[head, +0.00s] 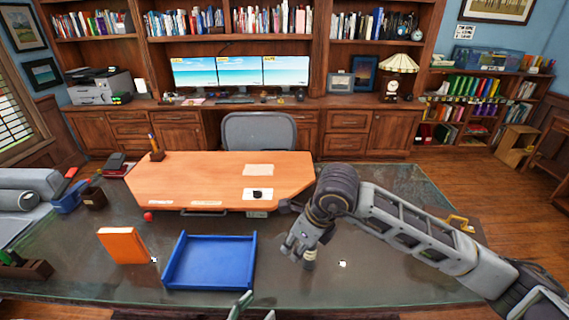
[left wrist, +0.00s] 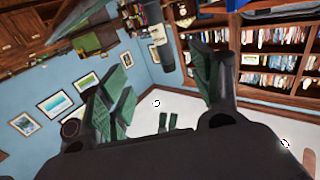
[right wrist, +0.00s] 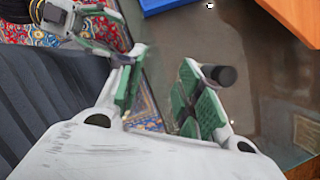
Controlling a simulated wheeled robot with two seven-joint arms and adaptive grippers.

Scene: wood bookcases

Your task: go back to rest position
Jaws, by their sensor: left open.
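My left gripper (head: 254,309) shows only as fingertips at the bottom edge of the head view, below the blue tray. In the left wrist view its green-padded fingers (left wrist: 160,88) are spread, with no held thing visible. My right gripper (head: 303,252) is over the glass desk, right of the tray, its arm reaching in from the right. In the right wrist view its green-padded fingers (right wrist: 160,95) stand apart with nothing seen between them. A dark cylinder (right wrist: 221,75) shows by the right finger; I cannot tell what it is.
The glass desk (head: 375,285) holds a blue tray (head: 209,281), an orange book (head: 124,246) and desk items at the left. A wooden desktop (head: 215,178) and grey chair (head: 259,131) are behind. Bookcases line the back wall.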

